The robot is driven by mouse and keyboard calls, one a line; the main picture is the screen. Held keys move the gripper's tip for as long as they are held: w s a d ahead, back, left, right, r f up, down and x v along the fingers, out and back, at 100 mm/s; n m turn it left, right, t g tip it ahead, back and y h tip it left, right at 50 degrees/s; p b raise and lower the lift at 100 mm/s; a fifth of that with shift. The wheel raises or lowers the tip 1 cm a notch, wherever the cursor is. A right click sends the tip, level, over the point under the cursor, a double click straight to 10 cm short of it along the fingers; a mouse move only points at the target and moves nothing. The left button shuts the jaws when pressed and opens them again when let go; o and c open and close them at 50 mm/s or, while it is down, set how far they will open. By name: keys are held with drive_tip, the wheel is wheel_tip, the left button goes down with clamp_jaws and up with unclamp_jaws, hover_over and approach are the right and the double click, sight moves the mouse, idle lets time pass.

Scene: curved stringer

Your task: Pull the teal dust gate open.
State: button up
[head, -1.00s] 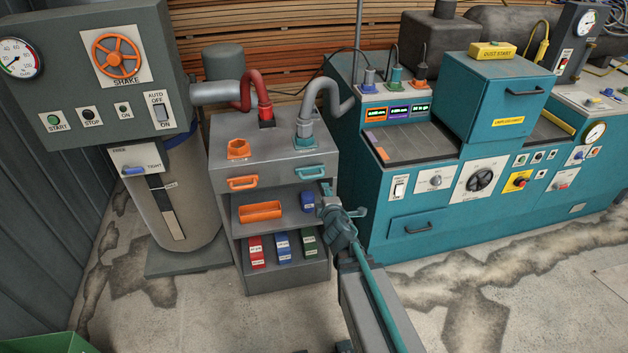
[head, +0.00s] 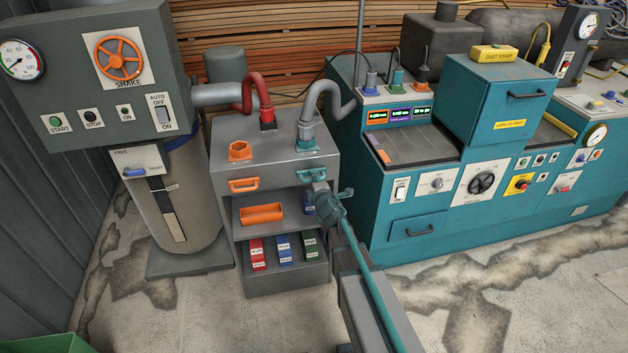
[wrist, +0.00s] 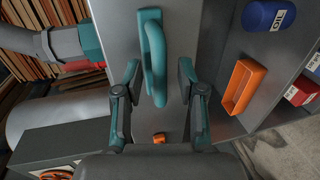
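The teal dust gate shows as a teal handle (head: 312,174) on the right front of the grey cabinet's upper part, below the teal hose fitting. My gripper (head: 319,190) is right in front of it and partly hides it. In the wrist view the looped teal handle (wrist: 154,58) stands out from the grey face. My gripper (wrist: 158,80) is open there, with one finger on each side of the handle's near end. Visible gaps separate the handle from both fingers. How deep the handle sits between them is hard to tell.
An orange handle (head: 243,184) sits left of the teal one. Below are an orange tray (head: 261,213) and several coloured boxes on shelves. A teal machine (head: 440,200) stands close on the right. Open floor lies in front.

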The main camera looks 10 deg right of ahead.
drive_tip(key=shift+w, duration=0.3)
clamp_jaws()
drive_tip(key=f+b+v, duration=0.1)
drive_tip(key=v, duration=0.5)
drive_tip(key=shift+s+f, duration=0.15)
drive_tip(key=shift+s, duration=0.35)
